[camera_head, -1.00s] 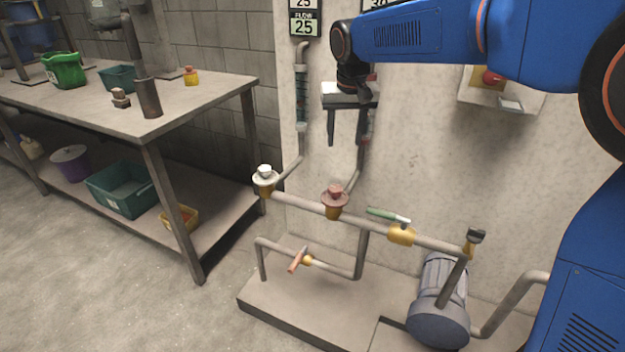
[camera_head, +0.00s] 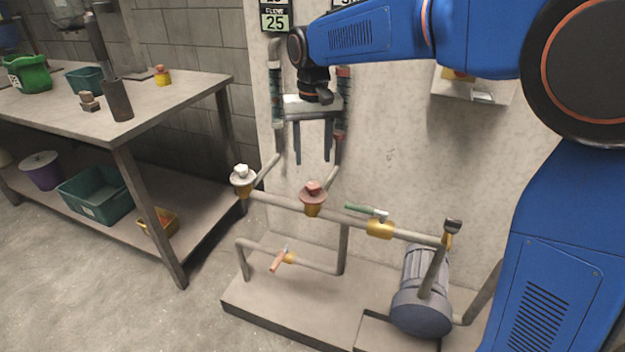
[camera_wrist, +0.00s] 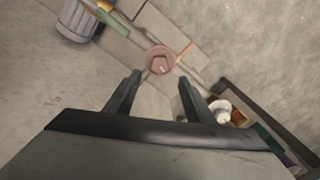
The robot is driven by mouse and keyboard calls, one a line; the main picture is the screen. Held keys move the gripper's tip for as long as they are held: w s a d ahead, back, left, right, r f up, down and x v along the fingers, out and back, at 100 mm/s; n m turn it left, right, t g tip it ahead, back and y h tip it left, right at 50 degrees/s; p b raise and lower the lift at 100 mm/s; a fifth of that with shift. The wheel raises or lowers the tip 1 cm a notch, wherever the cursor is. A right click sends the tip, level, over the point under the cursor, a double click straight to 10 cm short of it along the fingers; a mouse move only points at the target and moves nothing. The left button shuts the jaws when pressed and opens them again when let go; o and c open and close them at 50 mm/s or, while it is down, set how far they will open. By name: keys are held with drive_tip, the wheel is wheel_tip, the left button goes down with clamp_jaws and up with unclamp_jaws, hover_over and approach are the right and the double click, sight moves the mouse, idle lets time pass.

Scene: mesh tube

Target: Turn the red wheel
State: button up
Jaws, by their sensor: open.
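The red wheel (camera_head: 313,190) is a small dull-red round handle on a brass valve, set on the horizontal pipe in the middle of the head view. It also shows in the wrist view (camera_wrist: 160,60), ahead of the fingertips and roughly between them. My gripper (camera_head: 312,160) points down, open and empty, above the wheel and apart from it. In the wrist view its two dark fingers (camera_wrist: 158,82) are spread, with nothing between them.
A white wheel (camera_head: 242,176) sits left of the red one, and a green-handled lever (camera_head: 366,211) sits right. An orange-handled valve (camera_head: 279,261) is lower. A grey motor (camera_head: 422,295) stands on the base at right. A workbench (camera_head: 160,115) is at left; the wall is close behind.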

sight(313, 184)
wheel_tip(313, 184, down, 9)
drive_tip(key=shift+r, duration=0.15)
idle(0.4)
drive_tip(key=c, duration=1.1)
